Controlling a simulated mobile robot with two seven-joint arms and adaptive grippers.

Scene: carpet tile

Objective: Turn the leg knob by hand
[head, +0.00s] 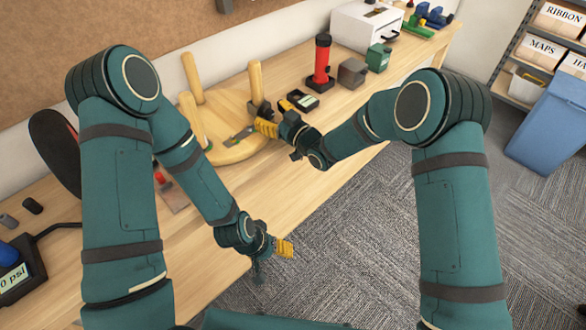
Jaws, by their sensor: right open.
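A round light-wood stool (232,154) lies upside down on the workbench, its legs pointing up. The front right leg (256,80) has a dark piece (258,107) around its lower end, perhaps the leg knob; it is too small to be sure. My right gripper (262,128), with yellow fingertips, is open just in front of this dark piece, over the seat's right edge. I cannot tell whether it touches anything. My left gripper (286,248) is off the bench's front edge, away from the stool; its finger gap is unclear.
A small tool (238,136) lies on the seat beside my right fingertips. A black tray (298,101), a red and black cylinder (322,62), a grey block (352,73) and a green box (378,57) stand to the right. The bench front (330,120) is mostly clear.

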